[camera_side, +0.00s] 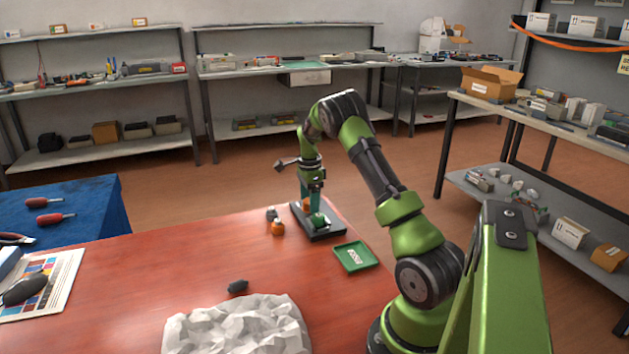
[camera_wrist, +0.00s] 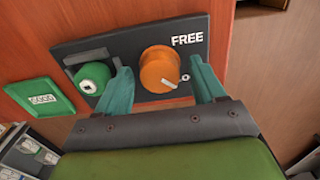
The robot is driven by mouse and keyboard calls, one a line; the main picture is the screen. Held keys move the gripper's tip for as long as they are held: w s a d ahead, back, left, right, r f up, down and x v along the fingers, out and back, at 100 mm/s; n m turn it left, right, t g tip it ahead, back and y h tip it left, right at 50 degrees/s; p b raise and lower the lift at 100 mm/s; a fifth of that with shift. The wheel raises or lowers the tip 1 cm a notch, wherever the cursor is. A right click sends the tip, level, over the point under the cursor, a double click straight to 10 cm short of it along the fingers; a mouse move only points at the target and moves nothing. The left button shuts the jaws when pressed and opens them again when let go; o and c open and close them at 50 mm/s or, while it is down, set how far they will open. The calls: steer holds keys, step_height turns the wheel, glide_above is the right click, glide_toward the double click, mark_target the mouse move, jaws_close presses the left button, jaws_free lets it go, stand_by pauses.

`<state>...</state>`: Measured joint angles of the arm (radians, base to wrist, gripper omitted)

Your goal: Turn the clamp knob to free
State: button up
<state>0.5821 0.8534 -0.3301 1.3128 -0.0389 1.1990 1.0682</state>
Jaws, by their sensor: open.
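The clamp knob (camera_wrist: 160,68) is a round orange dial on a dark base plate (camera_wrist: 222,32). Its pale pointer line is aimed to the lower right, at a partly hidden label starting "LO". The word FREE (camera_wrist: 187,40) is printed above right of the knob. My gripper (camera_wrist: 157,66) is open, with teal fingers on either side of the knob, not visibly closed on it. A green cartridge (camera_wrist: 93,78) sits in the black clamp on the plate, left of the knob. In the side view my gripper (camera_side: 311,197) points down over the base plate (camera_side: 330,234).
A green tray (camera_side: 355,257) lies right of the base plate. Small dark and orange-and-grey cartridges (camera_side: 278,228) stand left of it. A grey crumpled heap (camera_side: 238,328) and a dark piece (camera_side: 238,286) lie at the front. The red table's left middle is clear.

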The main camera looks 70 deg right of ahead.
steer(key=c, duration=1.1)
steer(key=shift+o, duration=0.2)
steer(key=shift+n, duration=0.3)
steer(key=n, duration=0.3)
steer(key=shift+n, duration=0.3)
steer(key=n, duration=0.4)
steer(key=shift+n, duration=0.3)
steer(key=n, duration=0.9)
